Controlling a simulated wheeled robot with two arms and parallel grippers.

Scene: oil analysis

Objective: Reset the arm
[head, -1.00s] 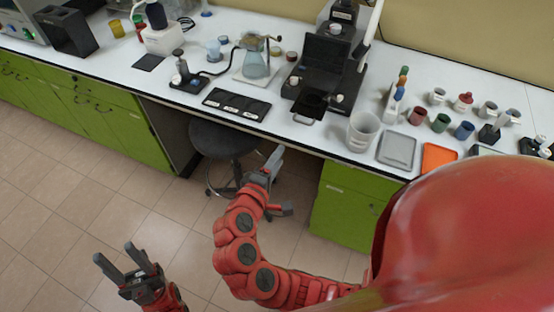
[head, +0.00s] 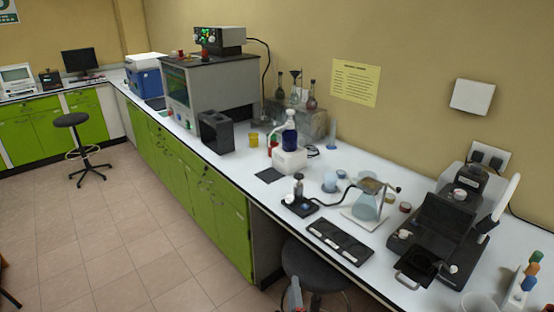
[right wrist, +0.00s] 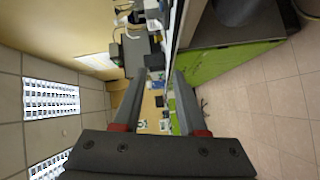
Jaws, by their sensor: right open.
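My right gripper (head: 295,294) shows only at the bottom edge of the head view, in front of the dark round stool. Only a small part of it is in the picture. In the right wrist view my right gripper (right wrist: 160,75) has its two fingers apart, with nothing between them. The picture there is turned sideways, and the room shows beyond the fingers. My left gripper and left arm are not in the head view.
The white bench (head: 330,262) runs along the wall over green cabinets (head: 222,225). On it are a flask (head: 366,206), a black three-part tray (head: 340,241) and a black instrument (head: 440,235). A stool (head: 315,268) stands under the bench.

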